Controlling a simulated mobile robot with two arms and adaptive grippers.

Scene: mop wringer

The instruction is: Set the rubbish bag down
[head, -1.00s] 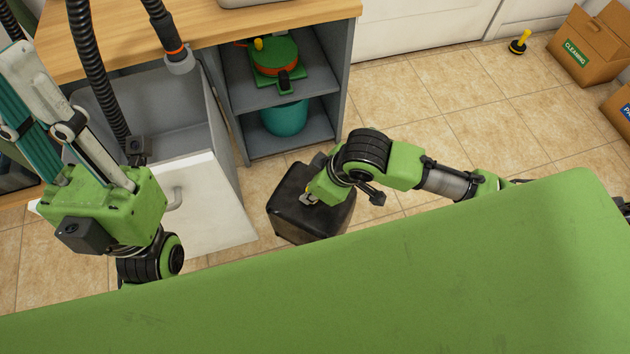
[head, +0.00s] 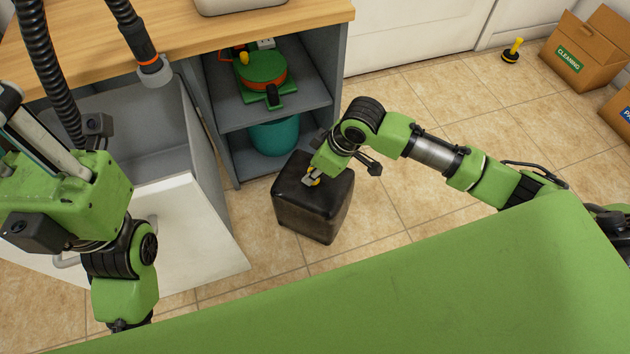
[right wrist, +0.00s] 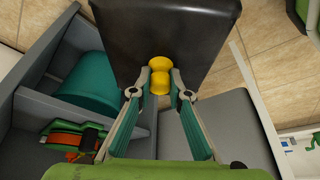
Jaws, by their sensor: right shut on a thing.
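The rubbish bag (head: 318,205) is black, glossy and box-shaped, with a yellow knob on top. It hangs upright or stands in front of the open shelf unit; I cannot tell if its base touches the floor. My right gripper (head: 312,180) is shut on the yellow knob (right wrist: 159,77). In the right wrist view the dark bag (right wrist: 165,35) fills the top middle beyond the fingertips. My left gripper (head: 15,110) is at the left edge, over the open white drawer; its fingertips are out of sight, so its opening cannot be told.
The grey shelf unit (head: 240,170) holds a teal bucket (head: 275,137) below and a green and orange item (head: 264,72) above. The white drawer front (head: 190,230) juts out at left. Tiled floor (head: 420,190) is clear to the right. Cardboard boxes (head: 585,50) and a yellow-black plunger (head: 512,50) stand far right.

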